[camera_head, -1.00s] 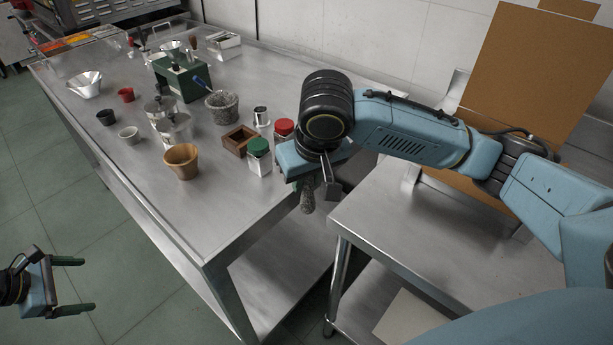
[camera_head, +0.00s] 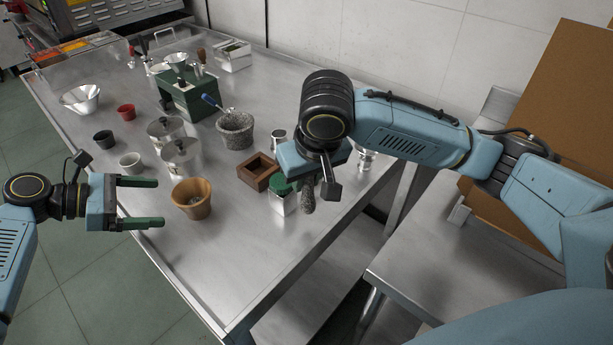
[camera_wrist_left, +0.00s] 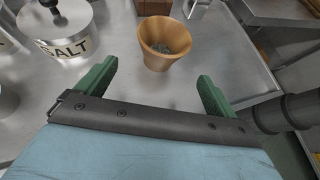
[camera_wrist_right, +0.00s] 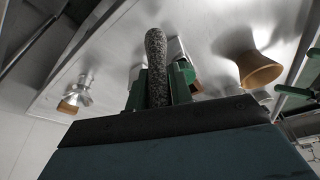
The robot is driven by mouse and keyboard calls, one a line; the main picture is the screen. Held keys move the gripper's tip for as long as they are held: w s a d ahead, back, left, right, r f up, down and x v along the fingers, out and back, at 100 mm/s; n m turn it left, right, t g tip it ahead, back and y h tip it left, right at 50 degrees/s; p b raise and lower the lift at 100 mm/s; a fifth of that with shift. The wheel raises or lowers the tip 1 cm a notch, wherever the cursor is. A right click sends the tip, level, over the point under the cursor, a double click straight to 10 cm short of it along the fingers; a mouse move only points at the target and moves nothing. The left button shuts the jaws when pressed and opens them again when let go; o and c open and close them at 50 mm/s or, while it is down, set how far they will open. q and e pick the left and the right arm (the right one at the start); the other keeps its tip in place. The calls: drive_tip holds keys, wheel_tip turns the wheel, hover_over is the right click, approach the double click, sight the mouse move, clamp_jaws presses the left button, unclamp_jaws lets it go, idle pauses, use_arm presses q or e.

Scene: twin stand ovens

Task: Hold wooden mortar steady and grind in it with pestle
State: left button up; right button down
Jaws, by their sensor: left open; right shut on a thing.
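The wooden mortar (camera_head: 191,199) is a tan, flared cup standing upright near the table's front edge; in the left wrist view the mortar (camera_wrist_left: 164,43) has greyish bits inside. My left gripper (camera_head: 158,202) is open, its green fingers pointing at the mortar from the left, apart from it. In the left wrist view the mortar is ahead, beyond the fingertips (camera_wrist_left: 153,72). My right gripper (camera_head: 308,180) is shut on the speckled grey pestle (camera_wrist_right: 156,66), whose end (camera_head: 308,198) hangs below the jaws, right of the mortar. The mortar (camera_wrist_right: 260,70) also shows in the right wrist view.
A wooden box (camera_head: 259,171), a green-lidded jar (camera_head: 284,200) and a grey stone mortar (camera_head: 236,130) stand right of and behind the mortar. Lidded metal tins (camera_head: 181,157) and small cups (camera_head: 131,162) stand behind it. The table's front strip is clear.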

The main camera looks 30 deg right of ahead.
sight(182, 202)
use_arm(q)
drive_tip(key=b+x, duration=0.3)
drive_tip(key=x, duration=0.2)
drive_tip(key=shift+s+f+b, duration=0.1)
drive_tip(key=shift+f+b, duration=0.15)
drive_tip(key=shift+b, duration=0.05)
use_arm(e)
wheel_tip(182, 202, down, 4)
drive_tip(key=shift+f, duration=0.1)
use_arm(q)
drive_tip(key=shift+d+f+p, duration=0.25)
drive_tip(key=shift+d+p, duration=0.1)
drive_tip(key=shift+d, duration=0.65)
use_arm(e)
drive_tip(key=shift+r, duration=0.4)
use_arm(q)
drive_tip(key=shift+x, duration=0.9)
use_arm(e)
drive_tip(key=shift+f, duration=0.1)
use_arm(q)
drive_tip(key=shift+c, duration=0.2)
